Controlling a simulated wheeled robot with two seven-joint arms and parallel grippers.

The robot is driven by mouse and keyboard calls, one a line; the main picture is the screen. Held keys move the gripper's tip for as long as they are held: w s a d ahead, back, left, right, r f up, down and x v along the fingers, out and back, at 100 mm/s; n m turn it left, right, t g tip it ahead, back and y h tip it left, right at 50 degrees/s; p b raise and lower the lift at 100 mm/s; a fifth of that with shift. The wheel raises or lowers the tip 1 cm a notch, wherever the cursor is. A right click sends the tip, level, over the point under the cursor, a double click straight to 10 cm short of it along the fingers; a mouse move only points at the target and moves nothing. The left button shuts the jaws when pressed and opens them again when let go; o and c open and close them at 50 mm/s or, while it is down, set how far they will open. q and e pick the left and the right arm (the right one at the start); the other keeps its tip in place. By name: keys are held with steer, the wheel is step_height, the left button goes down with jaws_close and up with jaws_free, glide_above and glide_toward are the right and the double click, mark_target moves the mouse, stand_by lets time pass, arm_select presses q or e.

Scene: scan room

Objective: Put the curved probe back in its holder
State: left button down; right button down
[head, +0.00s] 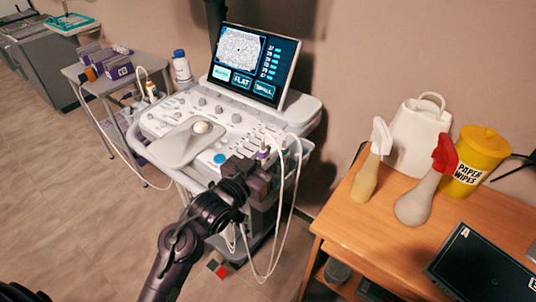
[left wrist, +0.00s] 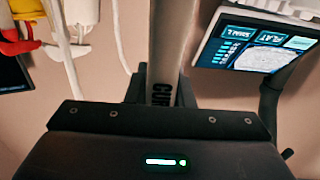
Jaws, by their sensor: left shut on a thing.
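My left gripper (head: 262,174) is at the right side of the ultrasound console (head: 200,125), shut on a probe. In the left wrist view the grey handle (left wrist: 164,50) stands between the fingers and bears black letters beginning "CUR". In the head view a purple-banded probe top (head: 263,153) with a white cable shows just above the gripper. A green-banded probe top (head: 284,148) stands close to its right, by the console's side edge. The gripper hides the probe's lower part and the holder slot, so I cannot tell whether the probe is seated. My right gripper is not in view.
White cables (head: 287,215) hang in loops beside the gripper. The lit monitor (head: 252,62) stands behind it. A wooden table (head: 345,225) on the right holds two spray bottles, a white container and a yellow wipes tub (head: 478,160). Open floor lies left of the arm.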

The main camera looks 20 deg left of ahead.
arm_select(q)
steer(key=shift+f+b, duration=0.95)
steer(key=shift+f, duration=1.45)
steer(key=shift+f, duration=0.35)
steer(key=c, duration=1.2)
jaws_free()
steer(key=shift+o, duration=0.2)
steer(key=shift+f, duration=0.1)
steer(key=b+v, duration=0.1)
steer(key=v, duration=0.6)
steer(key=shift+s, duration=0.4)
steer(key=shift+a, duration=0.1)
